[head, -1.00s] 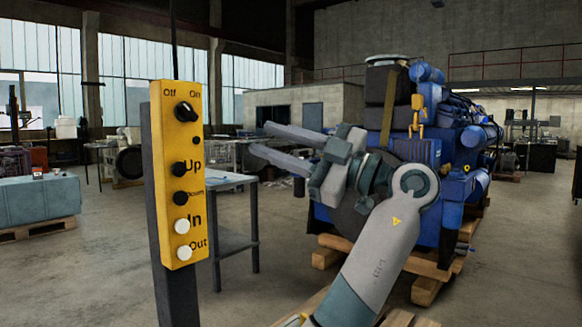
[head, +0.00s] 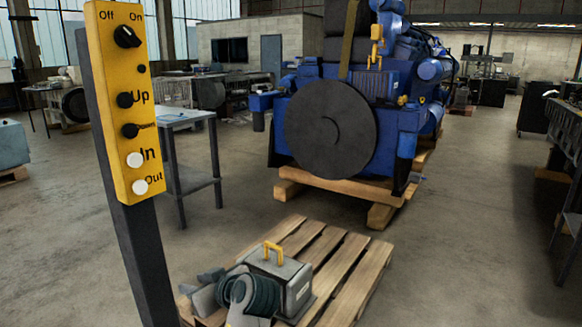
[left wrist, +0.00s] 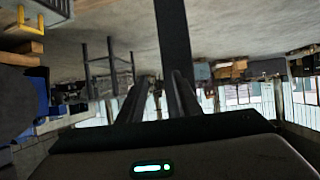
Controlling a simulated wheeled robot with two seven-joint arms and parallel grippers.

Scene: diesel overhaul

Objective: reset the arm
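My left gripper (head: 203,287) is low in the head view, in front of a grey box on the pallet, and the picture's lower edge cuts off my arm. In the left wrist view its two dark fingers (left wrist: 159,84) stand apart with nothing held between them. The yellow control box (head: 127,105) on a dark post (head: 140,255) stands at the left of the head view, with Off/On, Up, Down, In and Out controls. My gripper is to the right of the post, well below the buttons. My right gripper is not in view.
A wooden pallet (head: 345,275) carries the grey box with a yellow handle (head: 298,284). A large blue engine (head: 398,122) with a dark round disc (head: 330,127) rests on timbers behind it. A grey table (head: 195,183) stands behind the post.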

